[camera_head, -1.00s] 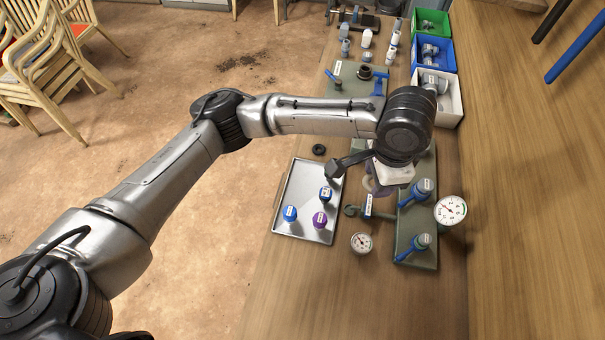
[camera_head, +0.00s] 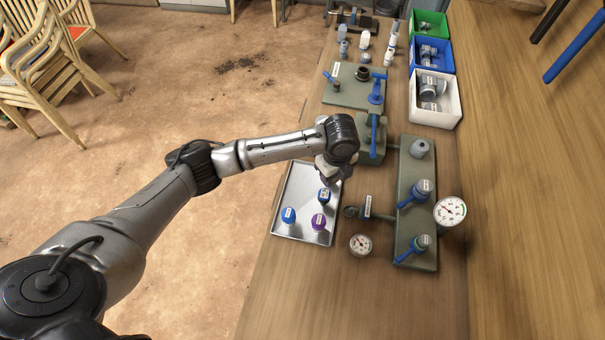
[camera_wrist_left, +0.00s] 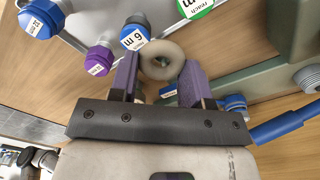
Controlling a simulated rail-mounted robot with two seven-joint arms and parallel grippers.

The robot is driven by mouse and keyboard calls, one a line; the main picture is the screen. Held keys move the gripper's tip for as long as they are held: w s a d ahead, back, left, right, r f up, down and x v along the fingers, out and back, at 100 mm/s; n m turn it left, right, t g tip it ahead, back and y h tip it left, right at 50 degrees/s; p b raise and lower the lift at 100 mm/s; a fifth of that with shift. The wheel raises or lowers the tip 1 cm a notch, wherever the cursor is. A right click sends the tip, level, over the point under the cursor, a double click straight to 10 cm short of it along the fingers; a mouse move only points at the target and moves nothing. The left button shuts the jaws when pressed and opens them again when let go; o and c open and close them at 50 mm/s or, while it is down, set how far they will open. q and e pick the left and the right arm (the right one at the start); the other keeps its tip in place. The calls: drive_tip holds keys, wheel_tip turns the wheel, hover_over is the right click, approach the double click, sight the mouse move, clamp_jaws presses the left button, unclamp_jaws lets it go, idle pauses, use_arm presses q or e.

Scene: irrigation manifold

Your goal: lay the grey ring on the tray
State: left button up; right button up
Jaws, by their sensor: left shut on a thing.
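The grey ring (camera_wrist_left: 161,60) is held between the purple fingertips of my left gripper (camera_wrist_left: 160,75), seen in the left wrist view. The gripper is shut on it. In the head view my left gripper (camera_head: 328,178) is over the right edge of the silver tray (camera_head: 298,185), toward its far end, and its wrist hides the ring. Two blue-capped pieces (camera_head: 288,215) (camera_head: 324,196) and a purple-capped piece (camera_head: 318,222) stand on the tray. My right gripper is not in view.
Right of the tray are a small gauge (camera_head: 361,244), a green manifold plate (camera_head: 416,225) with blue-handled valves and a larger gauge (camera_head: 450,211). A valve with a blue handle (camera_head: 374,135) stands beyond. The tray's left far part looks bare.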

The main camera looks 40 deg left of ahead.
use_arm(q)
hover_over(303, 177)
wheel_tip(303, 177, down, 6)
drive_tip(key=shift+f+b, duration=0.2)
drive_tip(key=shift+b, duration=0.25)
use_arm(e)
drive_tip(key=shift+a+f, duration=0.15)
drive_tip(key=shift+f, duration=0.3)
use_arm(q)
drive_tip(key=shift+s+f, duration=0.1)
drive_tip(key=shift+f, duration=1.85)
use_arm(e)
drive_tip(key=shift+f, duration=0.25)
use_arm(q)
drive_tip(key=shift+f, duration=0.2)
drive_tip(key=o, duration=0.9)
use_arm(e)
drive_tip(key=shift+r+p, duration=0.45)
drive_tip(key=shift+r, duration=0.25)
use_arm(q)
drive_tip(key=shift+r, duration=6.2)
